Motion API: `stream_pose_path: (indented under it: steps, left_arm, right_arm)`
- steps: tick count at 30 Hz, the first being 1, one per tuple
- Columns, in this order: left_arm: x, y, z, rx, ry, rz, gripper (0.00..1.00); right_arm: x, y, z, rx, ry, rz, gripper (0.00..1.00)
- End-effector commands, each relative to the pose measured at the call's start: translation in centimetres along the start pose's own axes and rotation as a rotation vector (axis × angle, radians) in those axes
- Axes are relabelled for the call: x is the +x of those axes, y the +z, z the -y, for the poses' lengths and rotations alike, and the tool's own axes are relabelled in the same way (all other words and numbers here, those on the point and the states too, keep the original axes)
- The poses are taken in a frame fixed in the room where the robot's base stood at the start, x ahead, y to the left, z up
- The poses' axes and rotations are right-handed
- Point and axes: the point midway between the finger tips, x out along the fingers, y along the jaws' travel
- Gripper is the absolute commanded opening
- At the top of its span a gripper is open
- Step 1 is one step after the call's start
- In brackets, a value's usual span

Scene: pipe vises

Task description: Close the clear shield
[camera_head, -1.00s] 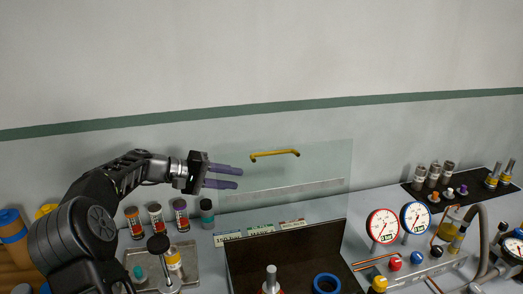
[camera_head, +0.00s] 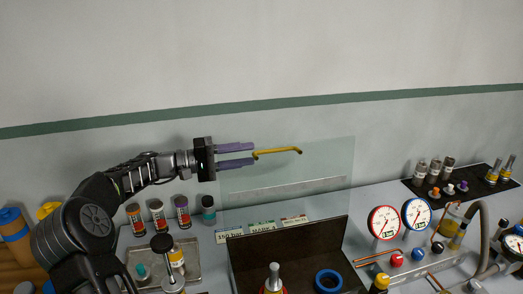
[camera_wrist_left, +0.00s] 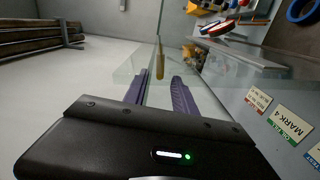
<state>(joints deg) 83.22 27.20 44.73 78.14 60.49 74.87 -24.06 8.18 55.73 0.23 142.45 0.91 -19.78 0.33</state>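The clear shield (camera_head: 320,172) stands raised, close to upright, behind the dark open box (camera_head: 290,252). A yellow handle (camera_head: 278,153) runs along its upper part. My left gripper (camera_head: 254,154) is open, with its two purple fingers pointing right at the handle's left end. In the left wrist view the yellow handle (camera_wrist_left: 160,62) appears end-on ahead, in line with the gap between the fingers (camera_wrist_left: 160,90). I cannot tell whether the fingertips touch it. My right gripper is not in view.
Labels (camera_head: 262,227) lie along the box's back edge. Several capped bottles (camera_head: 158,215) and a metal tray (camera_head: 185,262) stand on the left. Red (camera_head: 384,222) and blue gauges (camera_head: 415,213) stand close on the right. A blue ring (camera_head: 328,281) lies inside the box. The space above the bench is clear.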

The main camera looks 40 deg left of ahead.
Motion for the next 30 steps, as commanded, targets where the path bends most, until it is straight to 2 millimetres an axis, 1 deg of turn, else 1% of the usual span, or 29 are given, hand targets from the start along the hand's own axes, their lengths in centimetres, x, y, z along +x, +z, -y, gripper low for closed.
stream_pose_path:
  steps: [1,3,6,9,13,20,30]
  left_arm:
    - [0.9,0.1,-0.4,-0.002,0.002,0.004,0.33]
    - [2.0,0.1,-0.3,-0.002,0.001,0.004,0.33]
    - [3.5,0.0,-0.3,-0.002,0.001,0.003,0.33]
    - [4.5,0.0,-0.2,0.000,0.000,0.001,0.33]
    - [5.0,0.0,0.0,-0.001,0.000,0.001,0.33]
    - [5.0,0.0,0.0,0.000,-0.001,0.000,0.32]
    - [5.0,0.0,0.0,0.000,-0.002,0.000,0.04]
  right_arm:
    - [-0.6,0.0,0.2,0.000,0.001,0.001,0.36]
    - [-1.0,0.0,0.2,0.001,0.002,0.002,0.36]
    - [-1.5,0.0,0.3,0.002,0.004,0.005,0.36]
    - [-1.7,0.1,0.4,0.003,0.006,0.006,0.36]
    - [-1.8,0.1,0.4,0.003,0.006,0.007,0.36]
    - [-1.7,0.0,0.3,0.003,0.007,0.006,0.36]
    - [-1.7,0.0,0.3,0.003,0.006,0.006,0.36]
